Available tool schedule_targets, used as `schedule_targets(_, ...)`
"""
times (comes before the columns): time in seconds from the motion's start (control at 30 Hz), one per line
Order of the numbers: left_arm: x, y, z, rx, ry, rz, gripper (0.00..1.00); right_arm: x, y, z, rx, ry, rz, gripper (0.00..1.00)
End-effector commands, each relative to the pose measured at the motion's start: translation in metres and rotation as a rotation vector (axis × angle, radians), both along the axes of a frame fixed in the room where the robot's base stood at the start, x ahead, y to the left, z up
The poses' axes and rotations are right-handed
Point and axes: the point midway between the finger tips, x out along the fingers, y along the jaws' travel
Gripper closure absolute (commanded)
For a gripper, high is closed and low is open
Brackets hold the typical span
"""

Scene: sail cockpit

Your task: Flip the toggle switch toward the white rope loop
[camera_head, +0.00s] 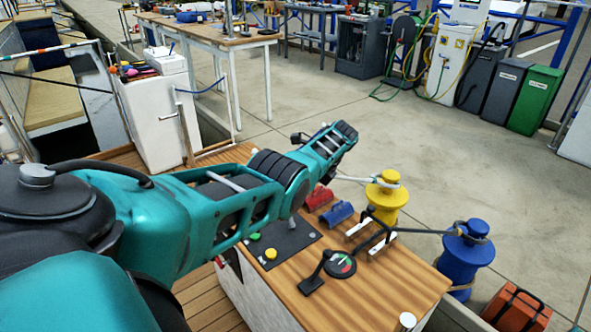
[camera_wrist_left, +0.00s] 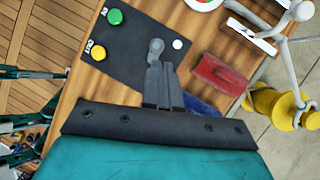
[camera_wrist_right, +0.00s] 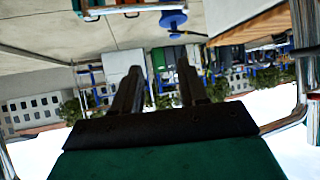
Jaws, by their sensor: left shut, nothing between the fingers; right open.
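The black switch panel (camera_head: 297,239) lies on the wooden deck top; in the left wrist view (camera_wrist_left: 123,75) it carries a green button (camera_wrist_left: 115,17) and a yellow button (camera_wrist_left: 98,50). A grey toggle lever (camera_wrist_left: 156,46) appears at the tips of my left gripper (camera_wrist_left: 161,72), which is shut and empty; whether they touch is unclear. My right gripper (camera_wrist_right: 157,75) is open and empty, away from the panel.
Red (camera_head: 318,197) and blue (camera_head: 337,213) blocks sit behind the panel. A gauge (camera_head: 341,264) and black handle (camera_head: 312,284) are at its right. A blue winch (camera_head: 464,258) stands at the deck's right edge.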

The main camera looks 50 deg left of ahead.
Motion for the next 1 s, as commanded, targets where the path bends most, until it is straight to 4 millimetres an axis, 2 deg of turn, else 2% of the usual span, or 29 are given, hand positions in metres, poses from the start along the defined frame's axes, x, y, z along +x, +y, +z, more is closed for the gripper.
schedule_targets(0.03, 0.003, -0.005, 0.017, 0.0, -0.002, -0.001, 1.0, -0.003, -0.004, 0.005, -0.006, 0.009, -0.008, 0.57)
schedule_targets(0.1, 0.006, -0.011, 0.028, -0.001, -0.002, -0.001, 1.0, -0.007, -0.007, 0.005, -0.014, 0.012, -0.012, 0.57)
schedule_targets(0.33, 0.013, -0.024, 0.053, -0.001, 0.0, 0.0, 1.0, -0.01, -0.012, 0.005, -0.025, 0.013, -0.017, 0.57)
schedule_targets(1.0, 0.014, -0.027, 0.057, -0.001, 0.001, 0.001, 1.0, -0.011, -0.013, 0.002, -0.028, 0.017, -0.018, 0.57)
